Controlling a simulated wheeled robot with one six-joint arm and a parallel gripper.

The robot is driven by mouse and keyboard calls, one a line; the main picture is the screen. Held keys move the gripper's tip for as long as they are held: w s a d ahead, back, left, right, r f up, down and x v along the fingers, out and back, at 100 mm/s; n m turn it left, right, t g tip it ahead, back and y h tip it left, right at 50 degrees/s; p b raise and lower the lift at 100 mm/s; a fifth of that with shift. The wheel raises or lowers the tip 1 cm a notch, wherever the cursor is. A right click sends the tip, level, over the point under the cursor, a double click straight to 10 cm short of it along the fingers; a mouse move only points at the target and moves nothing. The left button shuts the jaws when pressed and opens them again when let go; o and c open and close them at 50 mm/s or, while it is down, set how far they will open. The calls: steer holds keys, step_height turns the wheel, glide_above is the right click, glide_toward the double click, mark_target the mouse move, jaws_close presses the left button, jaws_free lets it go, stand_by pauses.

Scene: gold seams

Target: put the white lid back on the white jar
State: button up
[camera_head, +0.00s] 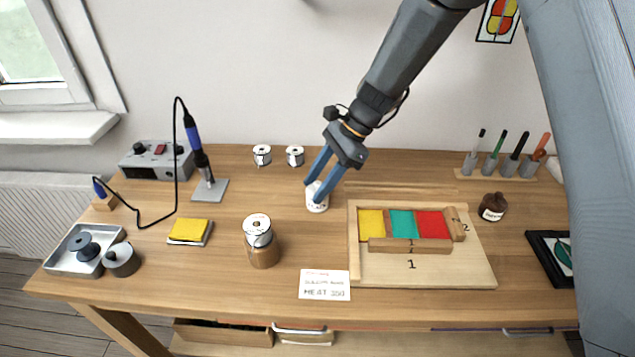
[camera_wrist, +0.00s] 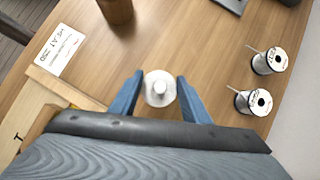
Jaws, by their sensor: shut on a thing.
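The white jar (camera_head: 317,205) stands upright on the wooden bench, left of the board with colour tiles, with dark writing on its side. My gripper (camera_head: 315,191) points down at its top, with one blue finger on each side. In the wrist view, the round white lid (camera_wrist: 160,88) with its knob sits between the two fingertips of my gripper (camera_wrist: 160,84). My gripper is shut on the lid. The lid is at the jar's mouth or just above it; I cannot tell whether it is seated. The lid hides the jar in the wrist view.
Two wire spools (camera_head: 262,155) (camera_head: 295,156) stand behind the jar. The wooden board (camera_head: 430,272) lies to the right. Bare bench surrounds the jar.

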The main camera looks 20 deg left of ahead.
steer(key=shift+f, duration=0.1)
stand_by(0.6)
steer(key=o, duration=1.6)
steer(key=shift+r+p, duration=2.65)
steer(key=shift+r, duration=0.85)
